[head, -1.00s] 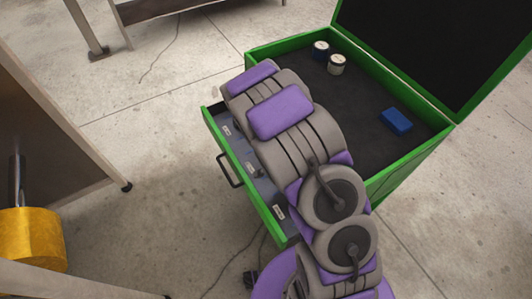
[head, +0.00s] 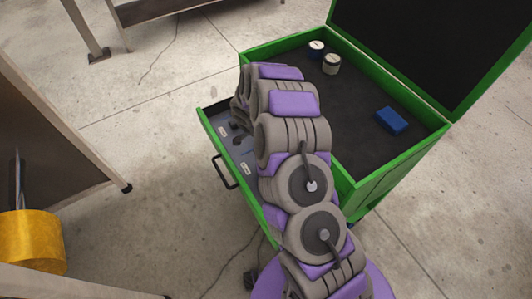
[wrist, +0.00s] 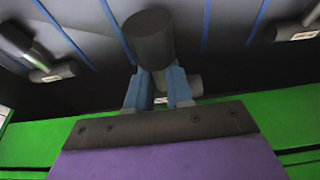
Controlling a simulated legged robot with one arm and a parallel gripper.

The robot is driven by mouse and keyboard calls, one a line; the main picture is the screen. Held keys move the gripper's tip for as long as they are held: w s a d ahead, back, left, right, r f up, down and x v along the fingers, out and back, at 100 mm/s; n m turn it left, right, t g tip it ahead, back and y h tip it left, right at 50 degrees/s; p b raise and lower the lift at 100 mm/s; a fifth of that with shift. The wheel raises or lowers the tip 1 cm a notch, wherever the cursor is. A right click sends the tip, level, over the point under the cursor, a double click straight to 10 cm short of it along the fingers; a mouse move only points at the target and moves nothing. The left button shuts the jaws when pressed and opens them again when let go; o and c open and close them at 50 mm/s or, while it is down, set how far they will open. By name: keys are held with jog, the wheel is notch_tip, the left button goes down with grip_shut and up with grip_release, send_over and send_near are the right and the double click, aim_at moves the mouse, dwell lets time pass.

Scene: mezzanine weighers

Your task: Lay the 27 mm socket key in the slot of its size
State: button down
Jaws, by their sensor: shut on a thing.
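My gripper (wrist: 160,85) shows in the wrist view, its two blue fingers shut on a dark grey socket key (wrist: 150,38). The key's thick round end faces the camera. Its size mark cannot be read. The grey drawer (wrist: 100,50) with thin blue dividers lies beyond; I cannot tell whether the key touches its floor. Another grey piece with a pale label shows just behind the fingers. In the head view the drawer (head: 213,125) stands open at the chest's left side; my arm hides the gripper, the held key and part of the drawer.
Other grey keys (wrist: 55,70) with pale labels lie at left and right in the wrist view. The green chest (head: 400,165) has its lid up and holds two small jars (head: 331,64) and a blue block (head: 392,121). A drawer handle (head: 224,172) sticks out.

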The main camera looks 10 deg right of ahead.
jog(key=f, duration=0.2)
jog(key=a+f, duration=0.1)
jog(key=shift+w+f+b, duration=0.15)
jog(key=shift+w+b, duration=0.15)
jog(key=shift+b, duration=0.05)
jog(key=shift+a+f, duration=0.3)
jog(key=shift+a, duration=0.15)
jog(key=b+x, duration=0.1)
jog(key=x, duration=0.2)
jog(key=shift+s+f, duration=0.15)
jog(key=shift+s, duration=0.05)
jog(key=shift+d, duration=0.15)
jog(key=c, duration=1.4)
grip_release()
jog(key=shift+c, duration=0.2)
jog(key=o, duration=0.4)
jog(key=shift+a, duration=0.45)
jog(key=shift+d, duration=0.2)
jog(key=shift+d, duration=0.1)
